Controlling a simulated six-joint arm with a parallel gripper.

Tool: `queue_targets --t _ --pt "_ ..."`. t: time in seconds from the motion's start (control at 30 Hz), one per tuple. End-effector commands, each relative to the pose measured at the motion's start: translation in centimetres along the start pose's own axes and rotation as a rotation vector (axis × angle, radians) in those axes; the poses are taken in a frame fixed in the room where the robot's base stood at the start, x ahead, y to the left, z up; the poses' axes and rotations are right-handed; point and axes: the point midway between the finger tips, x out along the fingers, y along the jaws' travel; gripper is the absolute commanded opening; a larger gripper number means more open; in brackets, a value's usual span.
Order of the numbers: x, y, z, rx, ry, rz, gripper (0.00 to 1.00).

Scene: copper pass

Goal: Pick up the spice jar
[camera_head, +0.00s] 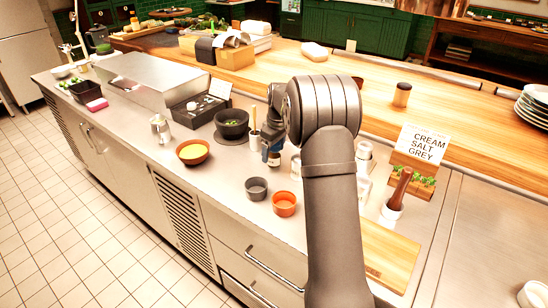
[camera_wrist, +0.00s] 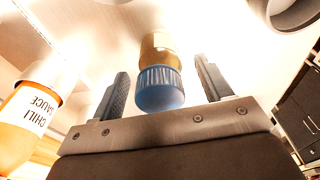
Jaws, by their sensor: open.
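A small jar with a ribbed blue cap and amber-brown body (camera_wrist: 160,62), which I take for the spice jar, shows in the wrist view. It lies between the two fingers of my gripper (camera_wrist: 165,85), which are open with a gap on both sides of it. The cap is nearest the palm. In the head view my gripper (camera_head: 268,143) points down over the steel counter, left of the thick arm link. The small jar (camera_head: 274,159) shows only in part beneath it, so contact cannot be told there.
A chili sauce bottle (camera_wrist: 30,115) stands close beside the left finger in the wrist view. On the counter are a grey cup (camera_head: 256,188), an orange cup (camera_head: 284,203), an orange bowl (camera_head: 193,152) and a dark bowl (camera_head: 231,123). A mortar (camera_head: 390,215) stands right of my arm.

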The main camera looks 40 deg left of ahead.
Motion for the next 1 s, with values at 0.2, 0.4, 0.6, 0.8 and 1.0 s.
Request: queue_targets --t 0.2,0.4,0.6,0.8,1.0 --pt "0.5 0.0 0.0 -0.001 0.001 0.0 0.71" --pt "0.4 0.0 0.0 0.0 0.001 0.0 0.4" --pt "0.4 0.0 0.0 0.0 0.001 0.001 0.2" --pt "-0.1 0.0 -0.1 -0.001 0.002 0.002 0.2" --pt "-3.4 0.1 -0.5 -0.001 0.003 0.004 0.2"
